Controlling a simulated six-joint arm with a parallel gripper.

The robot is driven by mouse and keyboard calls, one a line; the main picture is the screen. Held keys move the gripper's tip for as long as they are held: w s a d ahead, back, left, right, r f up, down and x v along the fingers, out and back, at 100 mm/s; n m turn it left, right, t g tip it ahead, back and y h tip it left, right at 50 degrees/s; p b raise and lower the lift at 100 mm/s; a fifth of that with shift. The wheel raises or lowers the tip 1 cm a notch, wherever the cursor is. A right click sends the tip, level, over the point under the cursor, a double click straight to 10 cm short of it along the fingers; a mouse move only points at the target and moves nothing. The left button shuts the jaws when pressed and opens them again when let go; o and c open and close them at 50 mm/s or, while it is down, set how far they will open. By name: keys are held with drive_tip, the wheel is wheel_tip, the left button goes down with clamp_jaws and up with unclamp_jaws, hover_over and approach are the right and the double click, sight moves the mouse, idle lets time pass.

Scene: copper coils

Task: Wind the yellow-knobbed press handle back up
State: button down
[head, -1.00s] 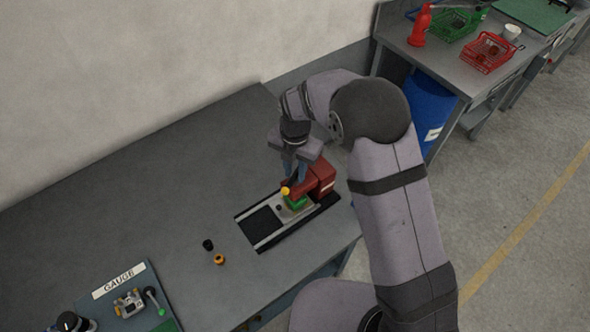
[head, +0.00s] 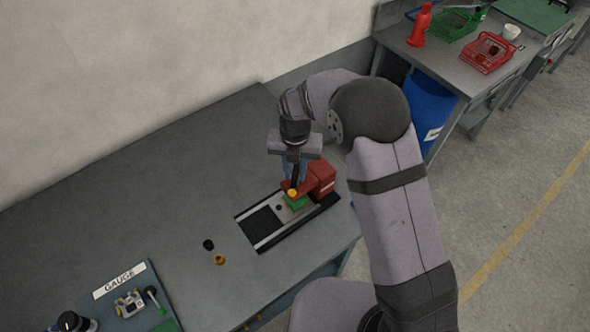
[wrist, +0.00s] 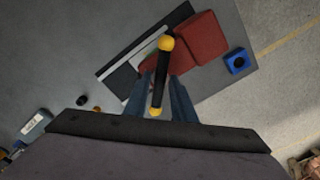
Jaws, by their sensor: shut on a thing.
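The red press (head: 322,178) stands at the right end of a black-and-silver bed (head: 260,222) on the workbench. A green piece (head: 296,202) sits under its head. The press handle (wrist: 160,75) is a black bar with a yellow knob (wrist: 166,43) at its far end and another yellow knob (wrist: 156,112) at the near end. My gripper (head: 293,175) points down above the press. Its blue fingers (wrist: 163,85) are shut on the handle, one on each side of the bar. The near knob lies between the fingers, close to the palm. The press also shows in the wrist view (wrist: 196,40).
A black cap (head: 208,244) and a brass ring (head: 219,259) lie left of the bed. A GAUGE board (head: 125,290) lies at lower left. The bench's back left is bare.

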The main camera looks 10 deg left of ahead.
drive_tip(key=n, duration=0.4)
drive_tip(key=shift+r, duration=0.1)
idle(0.3)
drive_tip(key=c, duration=1.8)
unclamp_jaws()
drive_tip(key=shift+o, duration=0.2)
drive_tip(key=shift+r+p, duration=0.95)
drive_tip(key=shift+r, duration=2.55)
